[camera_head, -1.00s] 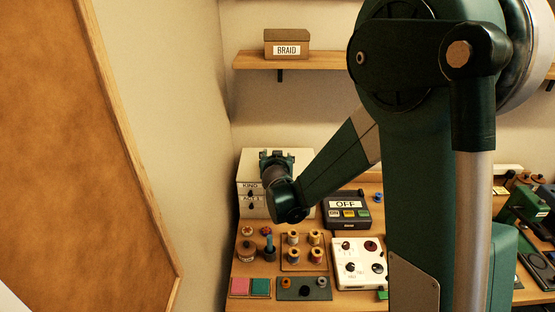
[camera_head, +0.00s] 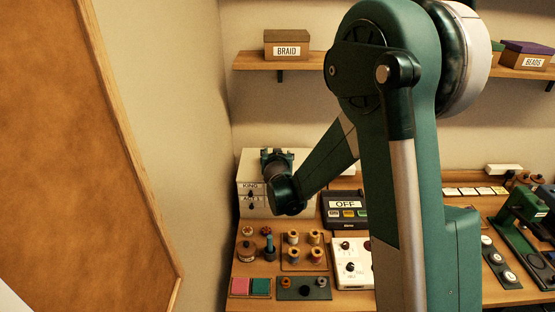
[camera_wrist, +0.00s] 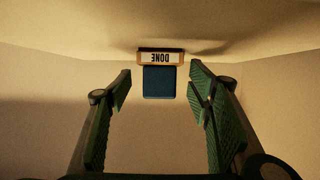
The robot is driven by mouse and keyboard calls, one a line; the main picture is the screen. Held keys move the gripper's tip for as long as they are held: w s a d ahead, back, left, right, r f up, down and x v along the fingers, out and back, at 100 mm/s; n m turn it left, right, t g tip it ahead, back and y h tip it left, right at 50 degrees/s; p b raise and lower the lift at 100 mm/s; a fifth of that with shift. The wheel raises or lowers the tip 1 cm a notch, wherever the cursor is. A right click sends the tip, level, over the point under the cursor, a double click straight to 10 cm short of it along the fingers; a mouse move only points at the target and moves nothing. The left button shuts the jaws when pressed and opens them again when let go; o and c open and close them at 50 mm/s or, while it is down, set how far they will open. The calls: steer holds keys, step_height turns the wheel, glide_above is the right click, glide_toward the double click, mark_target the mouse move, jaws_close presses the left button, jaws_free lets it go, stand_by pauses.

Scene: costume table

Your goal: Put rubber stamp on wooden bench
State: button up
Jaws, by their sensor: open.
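The wooden bench (camera_head: 222,300) is the wood-topped table bearing the small items.
The white box (camera_head: 250,180), spool tray (camera_head: 304,266), OFF device (camera_head: 345,210) and pink-teal pads (camera_head: 250,287) crowd the table. A shelf (camera_head: 290,61) hangs above.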

stand_by(0.5)
steer(key=c, duration=1.2)
steer(key=shift+r, duration=0.15)
steer(key=shift+r, duration=4.9)
